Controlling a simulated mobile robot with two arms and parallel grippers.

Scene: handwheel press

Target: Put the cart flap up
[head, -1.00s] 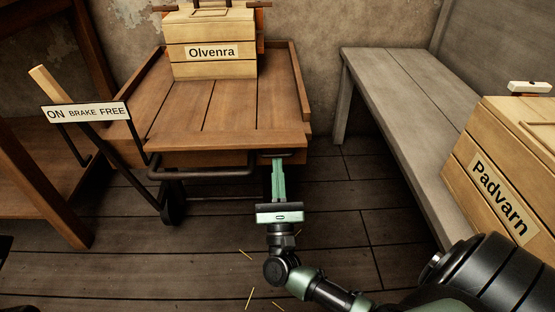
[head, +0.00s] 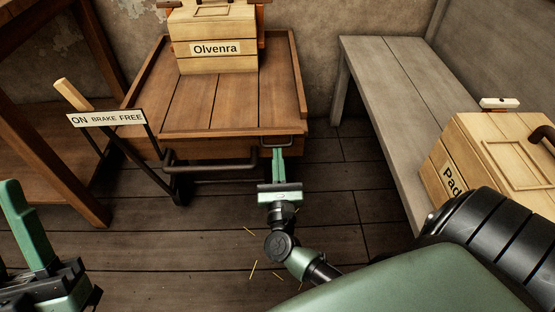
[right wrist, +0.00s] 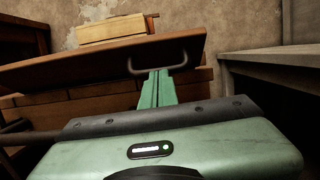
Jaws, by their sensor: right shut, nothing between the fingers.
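The wooden cart (head: 215,100) has a flap (head: 210,136) along its near end. The flap has a dark loop handle (head: 284,141) near its right side. In the right wrist view the flap (right wrist: 75,66) shows as a brown board above the cart's planks, with the handle (right wrist: 160,68) on it; its exact tilt is hard to tell. My right gripper (head: 278,153) is shut and empty. Its fingertips (right wrist: 158,74) are at the handle from below; I cannot tell whether they touch. My left gripper (head: 28,220) is at the lower left, away from the cart; its opening is unclear.
A crate marked Olvenra (head: 215,50) stands on the cart. A brake lever (head: 75,95) with an ON/FREE sign (head: 106,119) and a dark bar (head: 210,167) are at the cart's near left. A grey bench (head: 385,90) and a second crate (head: 490,150) are at right.

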